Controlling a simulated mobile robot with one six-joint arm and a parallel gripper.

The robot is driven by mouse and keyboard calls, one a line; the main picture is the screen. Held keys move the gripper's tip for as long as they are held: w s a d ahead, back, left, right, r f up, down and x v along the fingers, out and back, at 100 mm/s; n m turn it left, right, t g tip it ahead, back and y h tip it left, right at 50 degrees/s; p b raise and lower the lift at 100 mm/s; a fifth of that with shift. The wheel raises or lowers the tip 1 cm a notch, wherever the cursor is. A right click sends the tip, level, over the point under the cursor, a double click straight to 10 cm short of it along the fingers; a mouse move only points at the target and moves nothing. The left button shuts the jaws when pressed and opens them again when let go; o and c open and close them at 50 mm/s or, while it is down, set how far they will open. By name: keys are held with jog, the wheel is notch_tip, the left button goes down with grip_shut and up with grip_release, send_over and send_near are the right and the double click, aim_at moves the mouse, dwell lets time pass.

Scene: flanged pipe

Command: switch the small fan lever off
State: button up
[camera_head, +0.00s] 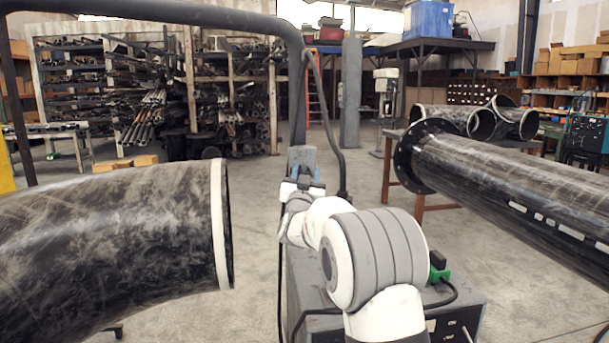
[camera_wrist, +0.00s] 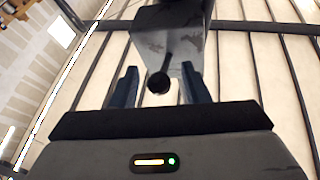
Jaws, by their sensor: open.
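In the wrist view, a small lever with a dark round knob (camera_wrist: 158,83) hangs from the underside of a grey box (camera_wrist: 168,45) in the picture. My gripper (camera_wrist: 159,82) is open, with one dark blue finger on each side of the knob. Gaps show between the knob and both fingers, so it is not gripped. How deep the knob sits between the fingers is hard to tell. In the head view, my arm covers the middle, and I cannot make out the lever there.
A large black pipe bend (camera_head: 120,235) with a pale rim stands at the left. A long black flanged pipe (camera_head: 500,185) lies at the right. A dark frame tube (camera_head: 170,12) arches at the upper left. A dark cabinet (camera_head: 460,318) stands beside my arm. Open floor lies behind.

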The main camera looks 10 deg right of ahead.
jog(key=shift+c, duration=0.3)
grip_shut()
jog(key=f+b, duration=0.1)
jog(key=b, duration=0.2)
jog(key=shift+t, duration=0.3)
jog(key=b, duration=0.2)
jog(key=shift+w+f+m+h+b, duration=0.1)
jog(key=shift+m+h+b, duration=0.2)
jog(key=shift+b, duration=0.05)
jog(key=shift+t+b, duration=0.35)
jog(key=shift+t, duration=0.05)
jog(key=shift+b, duration=0.3)
jog(key=shift+r, duration=0.25)
jog(key=shift+o, duration=0.3)
grip_release()
